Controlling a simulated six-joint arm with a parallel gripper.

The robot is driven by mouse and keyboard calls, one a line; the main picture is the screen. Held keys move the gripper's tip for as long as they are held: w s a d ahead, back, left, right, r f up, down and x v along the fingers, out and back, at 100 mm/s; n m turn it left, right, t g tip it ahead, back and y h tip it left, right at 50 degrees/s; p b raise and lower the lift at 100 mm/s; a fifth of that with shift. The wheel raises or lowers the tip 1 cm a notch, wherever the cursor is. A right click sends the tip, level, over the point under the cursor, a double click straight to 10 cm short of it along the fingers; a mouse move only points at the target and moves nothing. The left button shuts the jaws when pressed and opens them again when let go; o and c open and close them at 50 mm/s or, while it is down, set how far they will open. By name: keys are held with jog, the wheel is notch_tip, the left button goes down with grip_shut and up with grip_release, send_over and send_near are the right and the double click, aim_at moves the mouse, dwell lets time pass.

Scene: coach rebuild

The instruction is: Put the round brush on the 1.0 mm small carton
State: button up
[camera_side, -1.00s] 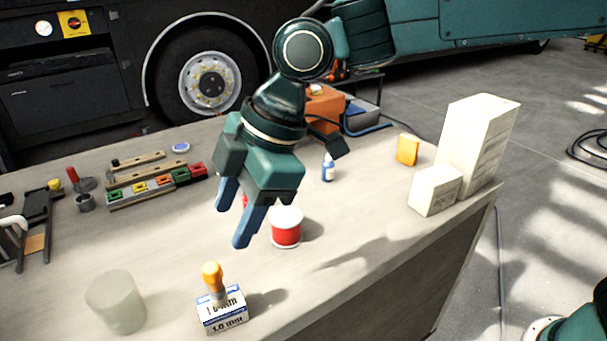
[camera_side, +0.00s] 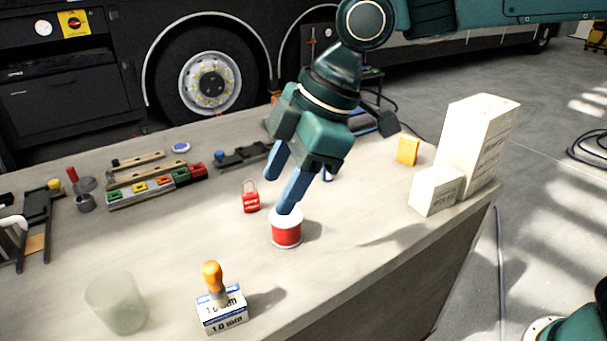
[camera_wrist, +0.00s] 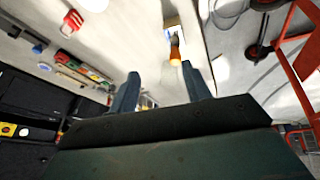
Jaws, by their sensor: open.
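The round brush (camera_side: 212,278), with an orange knob handle, stands upright on top of the small carton (camera_side: 223,314) marked 1.0 mm, near the front of the bench in the side view. In the wrist view the brush's orange handle (camera_wrist: 175,50) shows ahead, between my fingers. My gripper (camera_side: 281,188) is open and empty, up and to the right of the brush and well apart from it. In the side view one fingertip overlaps the red and white spool; I cannot tell whether they touch.
The spool (camera_side: 286,234) and a red padlock (camera_side: 251,201) stand mid-bench. A frosted cup (camera_side: 116,302) is left of the carton. Pale boxes (camera_side: 478,146) and an orange box (camera_side: 408,149) are at the right. A rack of coloured parts (camera_side: 155,188) lies at the left.

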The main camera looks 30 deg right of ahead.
jog(key=s+d+m+t+h, duration=0.1)
jog(key=s+d+m, duration=0.3)
jog(key=d, duration=0.4)
jog(key=s+d+r+m+t+h, duration=0.1)
jog(key=s+d+m, duration=0.25)
jog(key=d, duration=0.45)
jog(key=s+d+m+h, duration=0.1)
jog(key=s+d+m, duration=0.25)
jog(key=d, duration=0.45)
jog(key=s+d+f+m+h, duration=0.1)
jog(key=s+d+f+m, duration=0.2)
jog(key=s, duration=0.5)
jog(key=shift+s+d+f+m+t, duration=0.2)
jog(key=shift+d+m+t, duration=0.3)
jog(key=shift+d, duration=0.6)
